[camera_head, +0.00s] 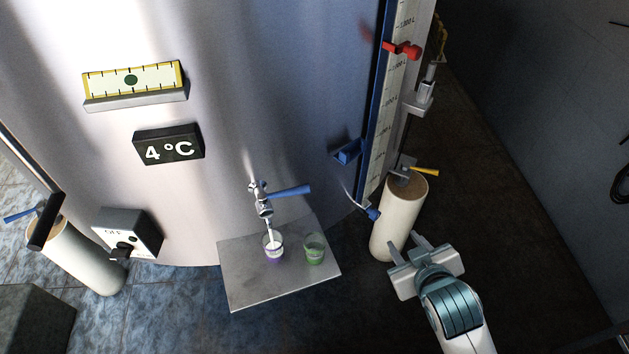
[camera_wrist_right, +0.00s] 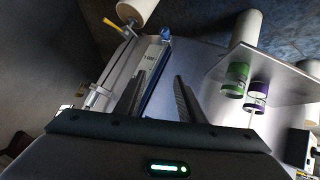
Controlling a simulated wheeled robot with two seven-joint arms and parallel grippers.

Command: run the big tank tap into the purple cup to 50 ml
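The big tank tap (camera_head: 264,205) sticks out of the steel tank, its blue handle (camera_head: 291,191) turned out to the right. A white stream runs from its spout into the purple cup (camera_head: 273,256), which stands on the grey shelf (camera_head: 246,290) and holds some white liquid. I cannot read its level. The purple cup also shows in the right wrist view (camera_wrist_right: 258,91), upside down. My right gripper (camera_head: 405,257) is open and empty, right of the shelf and apart from tap and cup. Its two spread fingers show in the wrist view (camera_wrist_right: 161,97). My left gripper is not in view.
A green cup (camera_head: 314,250) stands right of the purple one. A pale pipe with a yellow-handled valve (camera_head: 399,215) rises beside my right gripper. A gauge with a red slider (camera_head: 403,49) runs up the tank's side. A switch box (camera_head: 128,234) is at left.

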